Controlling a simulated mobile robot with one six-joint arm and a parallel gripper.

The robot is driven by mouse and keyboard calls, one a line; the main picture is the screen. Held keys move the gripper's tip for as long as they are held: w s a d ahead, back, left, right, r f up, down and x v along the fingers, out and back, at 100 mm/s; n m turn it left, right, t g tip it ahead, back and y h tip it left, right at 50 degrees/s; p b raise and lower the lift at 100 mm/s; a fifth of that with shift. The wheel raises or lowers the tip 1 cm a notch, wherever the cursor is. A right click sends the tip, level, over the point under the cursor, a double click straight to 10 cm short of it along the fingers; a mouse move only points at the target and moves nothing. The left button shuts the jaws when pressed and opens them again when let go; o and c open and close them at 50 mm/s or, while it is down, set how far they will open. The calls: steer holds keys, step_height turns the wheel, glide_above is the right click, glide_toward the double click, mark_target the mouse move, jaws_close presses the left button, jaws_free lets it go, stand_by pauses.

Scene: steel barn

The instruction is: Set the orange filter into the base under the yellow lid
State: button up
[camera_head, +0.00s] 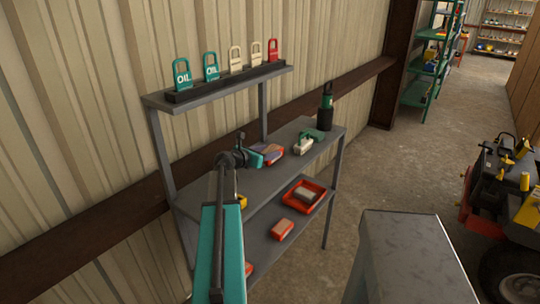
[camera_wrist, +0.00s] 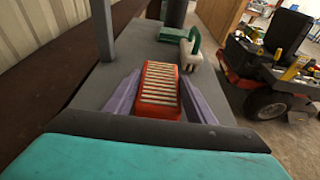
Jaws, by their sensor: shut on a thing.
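My gripper (camera_head: 264,152) is shut on an orange filter (camera_wrist: 158,90) with pale pleats. In the wrist view its two purple fingers lie along the filter's left and right sides. The filter also shows at the gripper's tip in the head view (camera_head: 275,154), over the upper part of the steel bench. A small yellow part (camera_head: 242,201) shows beside my arm, near the bench's front edge. It may be the yellow lid; my arm hides most of it, and the base under it cannot be made out.
The bench (camera_head: 314,149) also bears a green and white device (camera_head: 304,144) and a dark bottle (camera_head: 326,108). The lower shelf holds a red tray (camera_head: 323,191) and an orange filter (camera_head: 282,229). A raised shelf (camera_head: 216,88) with several tags stands at the back. A steel cabinet (camera_head: 415,250) stands right.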

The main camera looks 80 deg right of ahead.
steer(key=shift+r, duration=0.15)
steer(key=shift+r+b, duration=0.45)
steer(key=shift+r, duration=1)
steer(key=shift+a+r, duration=0.15)
steer(key=shift+a, duration=0.1)
steer(key=a, duration=0.4)
steer(key=s+a+b, duration=0.1)
steer(key=a, duration=0.3)
steer(key=a+r+b, duration=0.1)
steer(key=a, duration=0.4)
steer(key=shift+s, duration=0.15)
steer(key=b, duration=0.2)
steer(key=shift+d+b, duration=0.1)
steer(key=shift+b, duration=0.3)
steer(key=b, duration=0.6)
steer(key=shift+a, duration=0.3)
steer(key=a+b, duration=0.1)
steer(key=b, duration=0.4)
steer(key=shift+s+a+r+b, duration=0.1)
steer(key=shift+a+r+b, duration=0.3)
steer(key=shift+b, duration=0.95)
steer(key=shift+d+p, duration=0.1)
steer(key=shift+p, duration=0.75)
